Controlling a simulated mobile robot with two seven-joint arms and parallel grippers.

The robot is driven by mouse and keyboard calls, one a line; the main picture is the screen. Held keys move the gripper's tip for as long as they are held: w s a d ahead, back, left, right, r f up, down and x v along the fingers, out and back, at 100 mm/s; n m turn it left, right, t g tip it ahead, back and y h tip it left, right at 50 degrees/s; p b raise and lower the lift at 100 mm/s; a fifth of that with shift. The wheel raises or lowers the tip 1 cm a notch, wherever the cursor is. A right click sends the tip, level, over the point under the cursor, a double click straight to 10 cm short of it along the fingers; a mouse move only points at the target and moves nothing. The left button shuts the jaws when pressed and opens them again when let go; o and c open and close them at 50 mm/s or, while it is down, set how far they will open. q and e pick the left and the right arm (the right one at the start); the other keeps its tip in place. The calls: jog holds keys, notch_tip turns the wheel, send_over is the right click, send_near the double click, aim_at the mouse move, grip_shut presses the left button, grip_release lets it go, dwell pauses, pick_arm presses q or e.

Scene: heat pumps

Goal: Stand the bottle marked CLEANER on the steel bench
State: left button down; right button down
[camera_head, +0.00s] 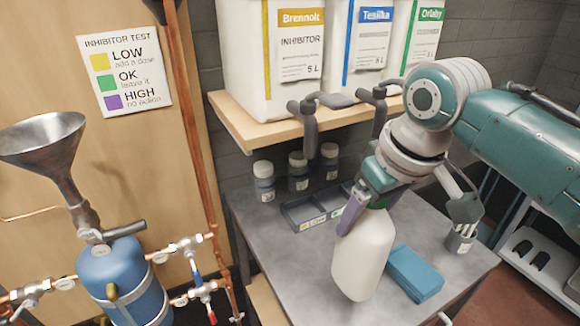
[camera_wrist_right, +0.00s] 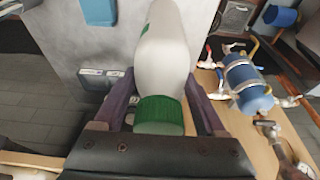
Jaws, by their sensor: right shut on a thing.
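A white bottle (camera_head: 362,256) with a green cap is held by my right gripper (camera_head: 372,206) in front of the steel bench top (camera_head: 268,232). It leans slightly, and no marking shows on its visible side. I cannot tell whether its base touches the bench. In the right wrist view, the purple fingers are on both sides of the bottle's neck by the green cap (camera_wrist_right: 160,115), and the white body (camera_wrist_right: 162,48) extends away from the jaws. My left gripper is not in view.
A blue folded cloth (camera_head: 414,274) lies right of the bottle. Small lidded bottles (camera_head: 298,172) and a divided tray (camera_head: 300,212) sit at the bench's back. A wooden shelf (camera_head: 250,132) with large containers overhangs behind. Bare bench shows at left. A blue vessel (camera_head: 122,280) with copper pipes stands left.

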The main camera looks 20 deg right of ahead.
notch_tip(320, 180, down, 5)
jog(key=shift+f+b, duration=0.1)
jog(key=shift+b, duration=0.35)
jog(key=shift+f, duration=0.15)
grip_release()
